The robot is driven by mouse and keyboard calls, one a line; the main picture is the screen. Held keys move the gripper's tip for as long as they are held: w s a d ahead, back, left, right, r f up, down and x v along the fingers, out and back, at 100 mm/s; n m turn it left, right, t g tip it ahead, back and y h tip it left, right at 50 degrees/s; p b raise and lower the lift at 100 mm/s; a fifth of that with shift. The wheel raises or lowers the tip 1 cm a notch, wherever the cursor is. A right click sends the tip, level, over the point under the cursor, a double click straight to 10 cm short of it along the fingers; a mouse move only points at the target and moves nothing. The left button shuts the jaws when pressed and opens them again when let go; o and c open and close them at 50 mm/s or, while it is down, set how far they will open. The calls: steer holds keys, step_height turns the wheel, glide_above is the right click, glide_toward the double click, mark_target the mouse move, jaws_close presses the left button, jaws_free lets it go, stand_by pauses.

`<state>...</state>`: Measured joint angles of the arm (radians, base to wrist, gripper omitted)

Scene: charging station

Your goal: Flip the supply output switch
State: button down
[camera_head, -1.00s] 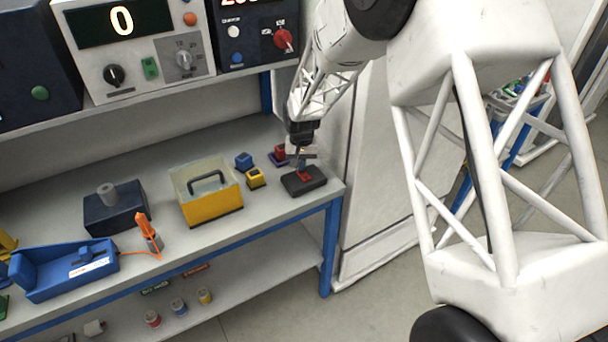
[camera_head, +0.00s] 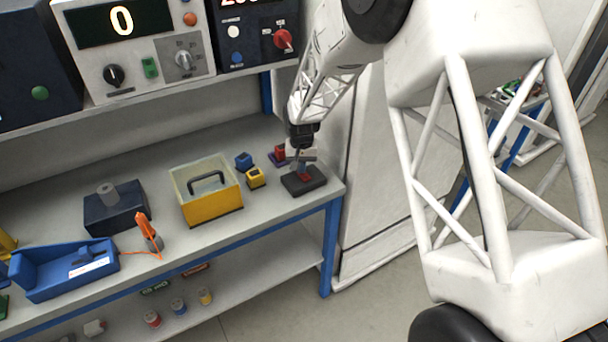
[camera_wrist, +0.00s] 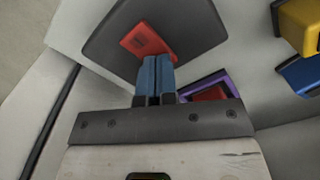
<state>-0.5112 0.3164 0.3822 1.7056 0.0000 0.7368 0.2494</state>
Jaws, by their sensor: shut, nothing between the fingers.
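A dark flat box (camera_head: 313,184) lies at the right end of the bench, with a small red switch-like piece (camera_head: 304,177) on top. In the wrist view the red piece (camera_wrist: 147,40) sits on the dark top (camera_wrist: 196,28). My gripper (camera_head: 303,168) points down over this box. Its blue fingers (camera_wrist: 158,62) are together and empty, with their tips at the near edge of the red piece. I cannot tell whether they touch it. The fingers hide part of the red piece. A green switch (camera_head: 150,68) shows on the grey instrument with a lit 0.
A yellow container (camera_head: 212,206), a yellow block (camera_head: 256,178) and a blue block (camera_head: 243,161) stand left of the box. A red block on a purple base (camera_head: 279,156) is close behind. The bench's right edge is near.

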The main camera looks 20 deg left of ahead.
steer(key=shift+f, duration=0.15)
steer(key=shift+r, duration=3.5)
steer(key=shift+d+r, duration=0.1)
